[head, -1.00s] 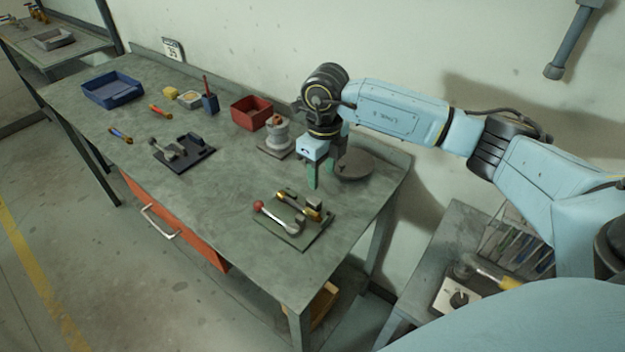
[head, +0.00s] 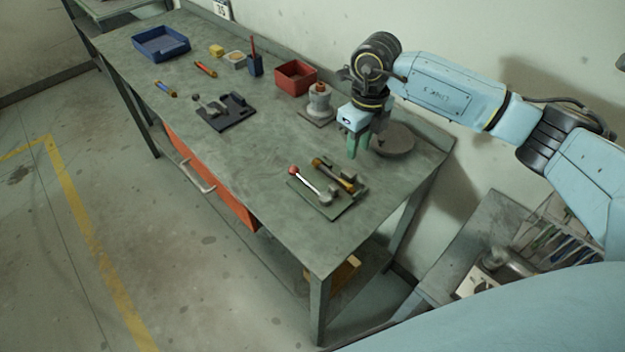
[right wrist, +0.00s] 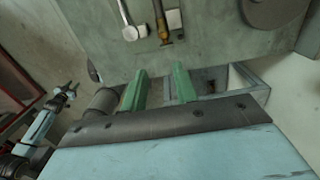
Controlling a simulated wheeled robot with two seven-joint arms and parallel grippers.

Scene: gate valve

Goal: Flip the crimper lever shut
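The crimper is most likely the device on a thin green plate (head: 337,207) near the bench's right end. Its pale lever (head: 309,181) has a red ball knob (head: 294,171) and lies low, pointing left, beside a brass-coloured bar (head: 333,174). My right gripper (head: 362,138) hangs pointing down behind the plate, apart from the lever. Its two green fingers are apart and empty in the right wrist view (right wrist: 162,80). That view also shows a pale lever (right wrist: 125,15) and brass bar (right wrist: 160,18) beyond the fingers. What seems to be my left gripper (right wrist: 68,90) is tiny there.
A round grey disc (head: 394,141) lies right of my right gripper. A spool-like part (head: 319,100) and red bin (head: 296,77) stand behind. A second lever device on a dark base (head: 230,113) sits left. The bench (head: 240,165) between the devices is clear.

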